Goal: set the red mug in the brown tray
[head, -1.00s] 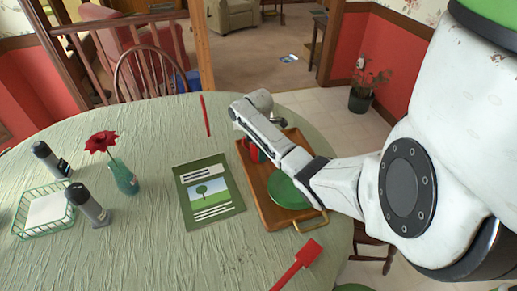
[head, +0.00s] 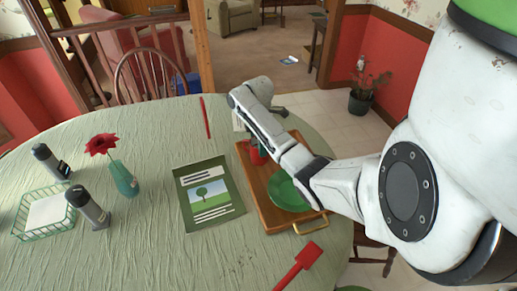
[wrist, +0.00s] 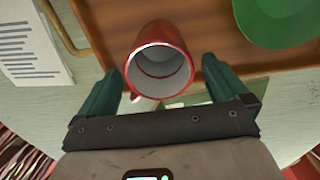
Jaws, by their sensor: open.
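The red mug (head: 257,155) stands in the far part of the brown tray (head: 262,187), partly hidden by my arm in the head view. In the wrist view the mug (wrist: 160,62) shows its pale inside, with its rim toward the camera and a bit of its handle below. The tray's brown floor (wrist: 208,32) shows around it. My gripper (wrist: 160,72) is open, one dark green finger on each side of the mug's near end, with visible gaps. In the head view my arm hides the fingers.
A green plate (head: 289,190) lies in the tray's near half. A green booklet (head: 208,194) lies left of the tray, and a red spatula (head: 300,264) near the front. A flower vase (head: 123,178), dark cylinders and a green wire basket (head: 44,216) stand at the left.

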